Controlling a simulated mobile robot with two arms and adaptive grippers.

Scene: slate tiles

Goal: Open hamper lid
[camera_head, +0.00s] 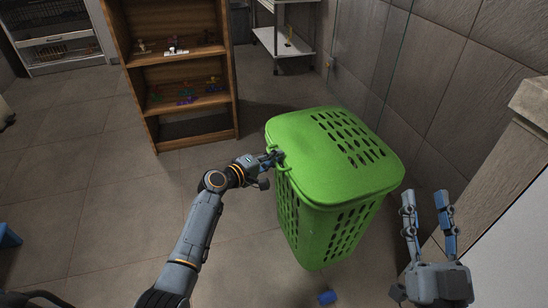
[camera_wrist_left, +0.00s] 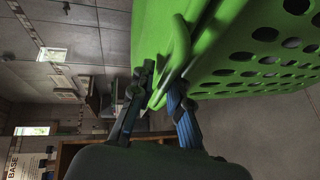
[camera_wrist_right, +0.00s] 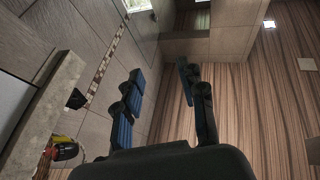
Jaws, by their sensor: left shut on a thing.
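A green hamper (camera_head: 318,232) with slotted sides stands upright on the tiled floor, right of the middle in the head view. Its green lid (camera_head: 325,148) lies closed on top. My left gripper (camera_head: 275,158) is at the lid's left edge, by a green loop handle (camera_head: 283,164). In the left wrist view, the fingers of my left gripper (camera_wrist_left: 158,98) are on either side of part of the handle (camera_wrist_left: 176,62) and shut on it. My right gripper (camera_head: 429,208) is open and empty, to the right of the hamper; its spread fingers also show in the right wrist view (camera_wrist_right: 162,88).
A wooden shelf (camera_head: 183,55) with small items stands behind to the left. A white metal rack (camera_head: 284,40) is at the back. A tiled wall (camera_head: 440,75) runs close behind the hamper on the right. Floor at the left is mostly clear.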

